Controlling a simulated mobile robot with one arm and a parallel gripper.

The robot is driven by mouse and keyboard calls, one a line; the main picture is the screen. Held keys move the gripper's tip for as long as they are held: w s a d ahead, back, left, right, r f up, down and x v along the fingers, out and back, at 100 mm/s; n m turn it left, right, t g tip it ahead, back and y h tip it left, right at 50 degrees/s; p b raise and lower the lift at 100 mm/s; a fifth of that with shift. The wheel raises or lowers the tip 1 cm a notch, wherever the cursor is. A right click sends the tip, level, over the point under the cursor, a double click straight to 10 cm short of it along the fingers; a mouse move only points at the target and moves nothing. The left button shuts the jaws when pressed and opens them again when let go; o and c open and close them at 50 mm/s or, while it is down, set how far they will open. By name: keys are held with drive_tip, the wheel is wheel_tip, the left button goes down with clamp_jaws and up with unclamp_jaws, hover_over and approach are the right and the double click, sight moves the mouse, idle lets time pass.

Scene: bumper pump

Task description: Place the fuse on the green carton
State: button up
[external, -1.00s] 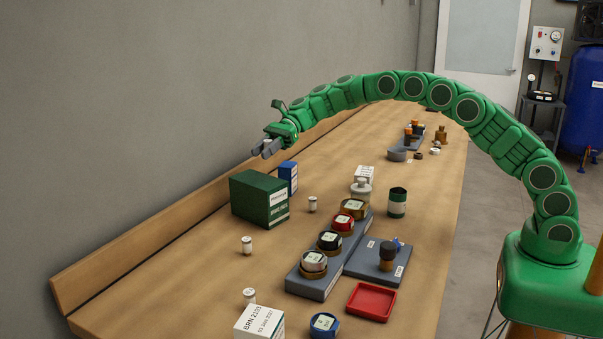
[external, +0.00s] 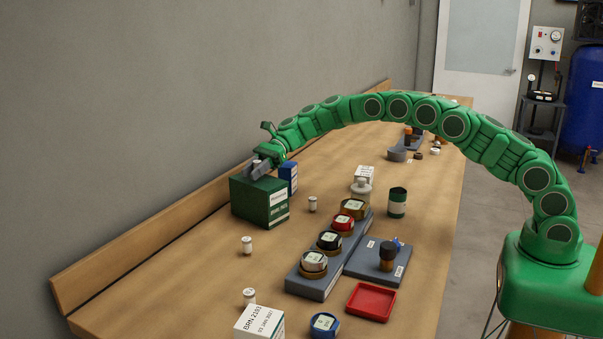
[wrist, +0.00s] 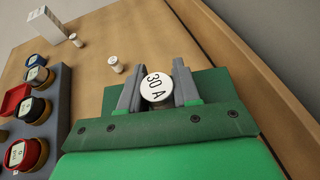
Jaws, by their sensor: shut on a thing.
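The green carton (external: 262,202) stands on the bench near the back wall, and its green top also shows behind my fingers in the wrist view (wrist: 209,84). My gripper (external: 259,168) is low over the carton's top. In the wrist view my gripper (wrist: 157,90) is shut on the fuse (wrist: 157,87), whose round white end reads "30 A". The fuse is hidden in the external view. I cannot tell whether its lower end touches the carton.
A blue box (external: 289,177) stands just behind the carton. Small white cylinders (external: 312,204) stand to its right and in front (external: 247,245). A grey rack (external: 318,284) with several round jars lies to the right, beside a red tray (external: 371,302).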

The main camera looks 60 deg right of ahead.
drive_tip(key=shift+f, duration=0.3)
drive_tip(key=shift+f, duration=0.1)
drive_tip(key=o, duration=1)
drive_tip(key=shift+d, duration=0.1)
drive_tip(key=v, duration=1.2)
drive_tip(key=shift+r, duration=0.25)
